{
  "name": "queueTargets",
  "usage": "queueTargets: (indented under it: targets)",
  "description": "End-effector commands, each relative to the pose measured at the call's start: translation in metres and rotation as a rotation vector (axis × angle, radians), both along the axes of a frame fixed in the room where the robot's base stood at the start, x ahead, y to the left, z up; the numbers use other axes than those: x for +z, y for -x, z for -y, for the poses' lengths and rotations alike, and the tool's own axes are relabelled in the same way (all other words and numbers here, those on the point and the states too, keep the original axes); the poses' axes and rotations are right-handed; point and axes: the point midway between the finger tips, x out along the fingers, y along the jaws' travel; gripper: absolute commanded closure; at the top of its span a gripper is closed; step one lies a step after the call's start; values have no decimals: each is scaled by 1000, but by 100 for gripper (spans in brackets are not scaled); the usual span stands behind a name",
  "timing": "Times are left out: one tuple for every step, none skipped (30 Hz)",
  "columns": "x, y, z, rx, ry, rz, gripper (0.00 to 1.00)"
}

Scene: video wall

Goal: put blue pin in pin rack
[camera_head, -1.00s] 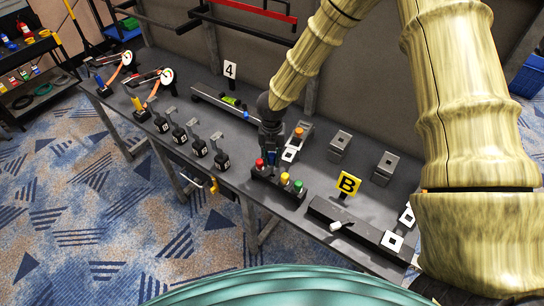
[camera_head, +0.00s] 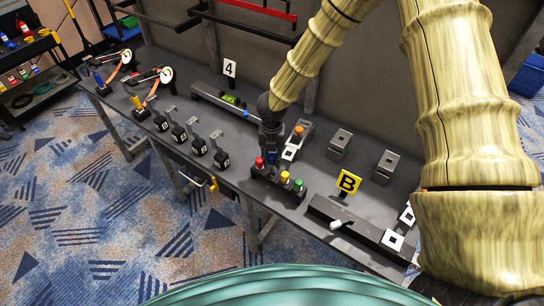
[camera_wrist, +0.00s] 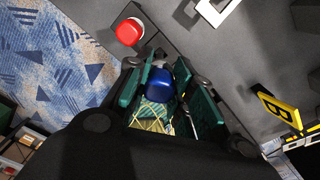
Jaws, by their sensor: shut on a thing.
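The pin rack (camera_head: 277,190) is a dark block at the front edge of the bench. A red pin (camera_head: 260,163), a yellow pin (camera_head: 284,177) and a green pin (camera_head: 298,184) stand in it. My gripper (camera_head: 270,151) points down over the rack, between the red and yellow pins. It is shut on the blue pin (camera_wrist: 166,85), whose rounded blue top shows between the green finger pads in the wrist view. The red pin also shows there (camera_wrist: 130,31), beside the fingers. The blue pin's lower end is hidden, so I cannot tell whether it sits in a hole.
A yellow B sign (camera_head: 348,182) and a long dark fixture with a white handle (camera_head: 337,225) stand to the right. A box with an orange knob (camera_head: 298,131) is behind the gripper. Several lever switches (camera_head: 199,143) line the bench's left side.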

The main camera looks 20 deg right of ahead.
Motion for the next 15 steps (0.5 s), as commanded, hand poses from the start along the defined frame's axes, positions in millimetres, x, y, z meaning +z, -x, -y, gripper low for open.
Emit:
queueTargets:
  targets:
    - [-2, 0, 0, 0, 0, 0, 100]
    - [-3, 0, 0, 0, 0, 0, 100]
    - [-3, 0, 0, 0, 0, 0, 100]
    - [-4, 0, 0, 0, 0, 0, 100]
    - [-5, 0, 0, 0, 0, 0, 100]
    - [-6, 0, 0, 0, 0, 0, 100]
    - [-6, 0, 0, 0, 0, 0, 100]
    - [-7, 0, 0, 0, 0, 0, 100]
    - [-8, 0, 0, 0, 0, 0, 100]
    - [-9, 0, 0, 0, 0, 0, 100]
    - [-9, 0, 0, 0, 0, 0, 100]
    - [-10, 0, 0, 0, 0, 0, 100]
    - [-10, 0, 0, 0, 0, 0, 100]
    - [-11, 0, 0, 1, 0, 0, 100]
    - [-11, 0, 0, 1, 0, 0, 100]
